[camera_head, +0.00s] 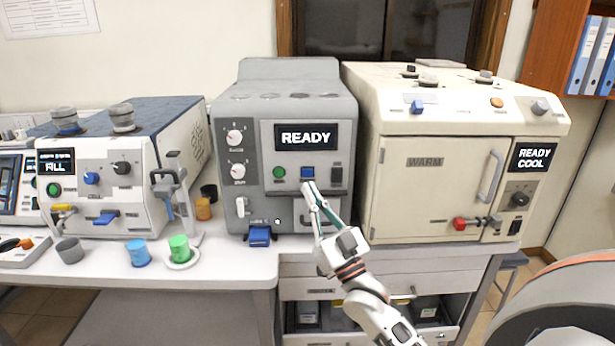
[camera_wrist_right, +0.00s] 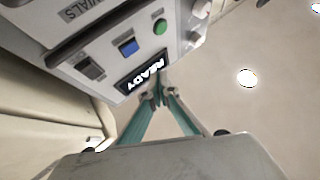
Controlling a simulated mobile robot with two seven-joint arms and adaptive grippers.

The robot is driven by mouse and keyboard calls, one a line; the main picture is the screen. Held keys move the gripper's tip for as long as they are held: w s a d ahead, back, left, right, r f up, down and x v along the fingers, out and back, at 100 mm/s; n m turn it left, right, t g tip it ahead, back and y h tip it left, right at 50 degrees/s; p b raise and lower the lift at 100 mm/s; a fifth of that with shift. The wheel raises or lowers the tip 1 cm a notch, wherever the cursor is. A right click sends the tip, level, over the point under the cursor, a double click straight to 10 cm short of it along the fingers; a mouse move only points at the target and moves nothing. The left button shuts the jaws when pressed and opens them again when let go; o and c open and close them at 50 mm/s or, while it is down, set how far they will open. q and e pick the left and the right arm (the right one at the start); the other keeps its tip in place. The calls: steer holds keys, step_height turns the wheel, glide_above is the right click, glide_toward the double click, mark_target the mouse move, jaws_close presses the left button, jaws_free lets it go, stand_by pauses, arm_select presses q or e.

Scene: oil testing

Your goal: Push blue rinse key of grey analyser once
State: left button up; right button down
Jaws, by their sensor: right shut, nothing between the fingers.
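The grey analyser (camera_head: 299,92) stands in the middle of the bench, with a screen reading READY (camera_head: 305,137). Its blue key (camera_head: 307,172) sits below the screen, between a green button (camera_head: 279,173) and a dark switch (camera_head: 336,173). The blue key also shows in the right wrist view (camera_wrist_right: 128,46), uncovered. My right gripper (camera_head: 307,187) is shut and empty, with its teal fingertips just below the blue key in the head view. In the right wrist view the fingertips (camera_wrist_right: 158,91) overlap the screen's edge; whether they touch the panel I cannot tell. My left gripper is out of view.
A cream oven-like machine (camera_head: 415,190) with a red-knobbed latch stands close on the right. A white machine (camera_head: 120,170) stands on the left. A blue cup (camera_head: 138,253) and a green cup (camera_head: 179,248) stand near the front edge. A blue pedal-like part (camera_head: 260,235) juts from the analyser's base.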

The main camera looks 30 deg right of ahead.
mark_target(308, 173)
steer(key=shift+w+d+b, duration=0.15)
steer(key=shift+w+d, duration=0.3)
steer(key=shift+w, duration=0.35)
steer(key=shift+w+d+b, duration=0.2)
steer(key=shift+w+d, duration=0.3)
steer(key=shift+w, duration=0.25)
steer(key=shift+w+d+b, duration=0.15)
steer(key=shift+w+d, duration=0.3)
steer(key=shift+w, duration=0.35)
steer(key=shift+w+d, duration=0.1)
steer(key=shift+w+d, duration=0.15)
steer(key=shift+w, duration=0.1)
steer(key=shift+w+d, duration=0.2)
steer(key=shift+w, duration=0.15)
stand_by(0.4)
steer(key=shift+s+a, duration=0.1)
steer(key=shift+s, duration=0.05)
steer(key=shift+s+a+p, duration=0.35)
steer(key=shift+s+p, duration=0.2)
steer(key=shift+s, duration=0.05)
